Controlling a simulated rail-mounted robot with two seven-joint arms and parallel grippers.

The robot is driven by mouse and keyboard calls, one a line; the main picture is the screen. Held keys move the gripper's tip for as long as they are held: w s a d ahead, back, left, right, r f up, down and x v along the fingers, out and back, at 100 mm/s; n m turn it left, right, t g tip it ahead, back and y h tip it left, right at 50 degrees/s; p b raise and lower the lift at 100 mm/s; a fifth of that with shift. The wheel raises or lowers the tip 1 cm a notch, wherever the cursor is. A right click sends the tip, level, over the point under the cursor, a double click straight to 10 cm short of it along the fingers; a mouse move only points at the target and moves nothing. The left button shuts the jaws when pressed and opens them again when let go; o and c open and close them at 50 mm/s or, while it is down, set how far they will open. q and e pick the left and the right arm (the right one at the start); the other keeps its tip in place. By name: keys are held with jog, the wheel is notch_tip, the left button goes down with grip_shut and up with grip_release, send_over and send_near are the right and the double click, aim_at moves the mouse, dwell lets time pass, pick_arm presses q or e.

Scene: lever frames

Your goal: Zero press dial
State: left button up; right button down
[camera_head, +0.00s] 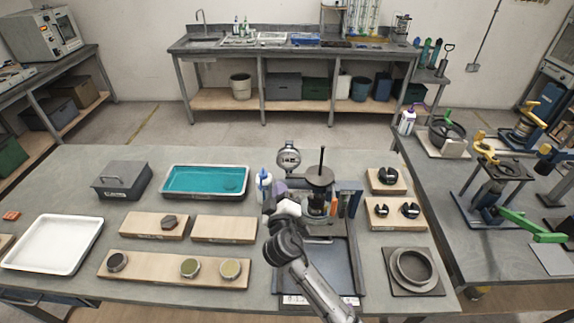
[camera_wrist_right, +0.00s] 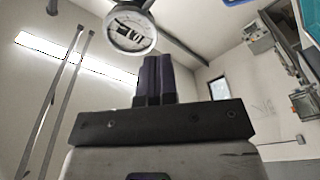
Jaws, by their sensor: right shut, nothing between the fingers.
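The press dial (camera_head: 289,158) is a round gauge with a pale face, standing at the back left of the press (camera_head: 320,178) in the head view. In the right wrist view the dial (camera_wrist_right: 130,28) is at the top, just beyond my fingertips and slightly left of them; its reading is too small to tell. My right gripper (camera_head: 279,188) is shut and empty, below the dial. My right arm hides part of the press. My left gripper is not in view.
A teal-filled tray (camera_head: 205,167), a grey lidded box (camera_head: 122,195) and wooden boards lie left of the press. Boards with black parts (camera_head: 388,175) and a ring mould (camera_head: 412,268) lie to its right. A blue-capped bottle (camera_head: 264,179) stands close by my gripper.

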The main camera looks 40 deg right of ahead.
aim_at(289, 160)
jog(key=shift+w+d+f+m+g+h+b, duration=0.1)
jog(key=shift+w+d+f+m+g+b, duration=0.45)
jog(key=shift+m, duration=2.3)
jog(key=shift+w+d+f+m+g+h+b, duration=0.15)
jog(key=shift+w+d+m, duration=0.8)
jog(key=shift+m, duration=1.85)
jog(key=shift+w+d+f+m+g+h+b, duration=0.1)
jog(key=shift+w+d+f+m+g+b, duration=0.2)
jog(key=shift+d+m, duration=1.7)
